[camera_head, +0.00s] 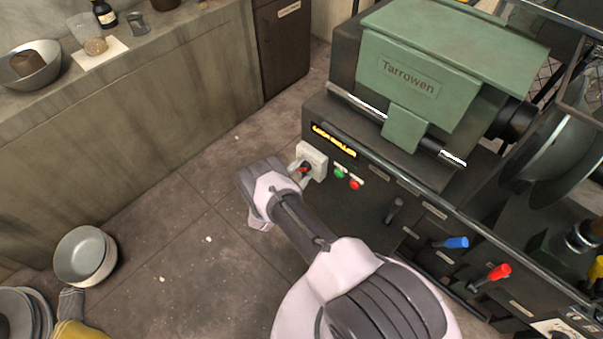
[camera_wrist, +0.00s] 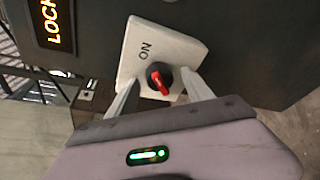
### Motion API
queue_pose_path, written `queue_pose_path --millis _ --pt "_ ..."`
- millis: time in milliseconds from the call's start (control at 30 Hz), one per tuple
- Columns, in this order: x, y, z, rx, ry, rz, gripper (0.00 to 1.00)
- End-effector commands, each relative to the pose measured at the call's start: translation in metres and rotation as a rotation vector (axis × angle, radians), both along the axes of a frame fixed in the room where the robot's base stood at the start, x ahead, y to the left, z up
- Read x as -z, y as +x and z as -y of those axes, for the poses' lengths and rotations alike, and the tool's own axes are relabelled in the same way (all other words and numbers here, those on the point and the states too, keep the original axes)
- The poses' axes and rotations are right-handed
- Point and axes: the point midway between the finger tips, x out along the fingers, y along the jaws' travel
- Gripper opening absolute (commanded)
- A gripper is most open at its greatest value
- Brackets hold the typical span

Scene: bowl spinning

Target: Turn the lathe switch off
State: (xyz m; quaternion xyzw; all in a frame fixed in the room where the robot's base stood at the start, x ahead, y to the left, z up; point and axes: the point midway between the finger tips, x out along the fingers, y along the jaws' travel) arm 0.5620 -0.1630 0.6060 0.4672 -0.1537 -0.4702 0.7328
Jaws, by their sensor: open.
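The lathe (camera_head: 425,75) is a green and dark grey machine marked "Tarrowen" on the right in the head view. Its switch is a white box (camera_head: 314,158) on the front panel, with a black and red rotary knob (camera_head: 305,167). In the wrist view the white box (camera_wrist: 168,45) shows the word "ON", and the red-handled knob (camera_wrist: 159,79) sits between my fingers. My gripper (camera_wrist: 160,92) is open, with one finger on each side of the knob. It also shows in the head view (camera_head: 299,172), close to the panel. Whether the fingers touch the knob I cannot tell.
A green button (camera_head: 340,174) and a red button (camera_head: 355,184) are right of the switch. Blue (camera_head: 456,242) and red (camera_head: 498,272) levers stick out lower right. A counter (camera_head: 130,90) with bowls and jars stands left. Bowls lie on the floor.

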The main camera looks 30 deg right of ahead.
Motion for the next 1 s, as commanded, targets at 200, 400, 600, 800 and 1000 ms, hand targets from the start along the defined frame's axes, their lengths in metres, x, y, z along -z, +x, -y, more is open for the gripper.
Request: queue_pose_path --millis 200,400,600,800,1000 --pt "-0.0005 0.0004 0.0004 0.000 0.000 0.000 0.60" --pt "-0.0004 0.0003 0.0002 0.000 0.000 0.000 0.22" --pt "-0.0004 0.0002 0.0001 0.000 0.000 0.000 0.00" --pt "0.0005 0.0007 -0.0002 0.001 -0.012 -0.033 0.00" --pt "0.0014 0.0023 -0.0008 -0.001 -0.049 -0.135 0.00"
